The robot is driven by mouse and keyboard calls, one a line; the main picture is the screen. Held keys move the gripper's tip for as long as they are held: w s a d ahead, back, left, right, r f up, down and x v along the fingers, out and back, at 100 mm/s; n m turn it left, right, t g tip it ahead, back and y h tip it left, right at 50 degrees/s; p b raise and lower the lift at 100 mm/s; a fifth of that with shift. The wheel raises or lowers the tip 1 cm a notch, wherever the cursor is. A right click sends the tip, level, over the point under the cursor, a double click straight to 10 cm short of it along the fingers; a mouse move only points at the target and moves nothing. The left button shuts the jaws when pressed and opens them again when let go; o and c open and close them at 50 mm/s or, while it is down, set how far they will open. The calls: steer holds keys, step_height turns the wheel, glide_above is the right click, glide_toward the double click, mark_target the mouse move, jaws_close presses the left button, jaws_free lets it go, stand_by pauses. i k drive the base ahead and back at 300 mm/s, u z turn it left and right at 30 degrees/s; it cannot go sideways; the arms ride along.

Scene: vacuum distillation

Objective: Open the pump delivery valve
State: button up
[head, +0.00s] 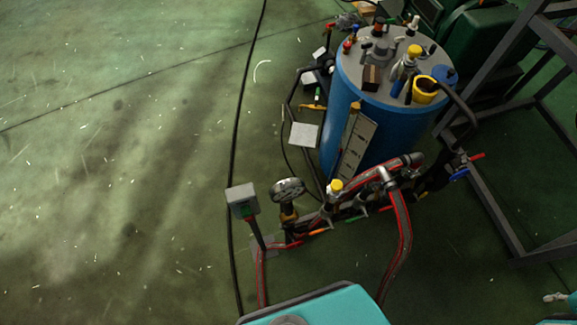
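A pipe assembly with valves (357,200) stands on the floor in front of a blue drum, in the head view. A yellow-capped fitting (335,187) and a round gauge (288,188) sit at its left part. Small orange and green handles show low along the pipe. A blue valve handle (459,173) and a red lever (476,157) are at its right end. I cannot tell which of these is the pump delivery valve, or whether any valve is open. My gripper is not recognisable in this view.
The blue drum (358,135) has bottles and tools on its top. A grey switch box on a post (242,200) stands at the left. A black cable (237,150) crosses the floor. A dark metal frame (487,205) is at the right. The left floor is clear.

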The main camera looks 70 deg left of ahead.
mark_target(298, 243)
steer(key=u, duration=1)
steer(key=k, duration=1)
steer(key=u, duration=1)
steer(key=i, duration=0.5)
steer(key=u, duration=0.05)
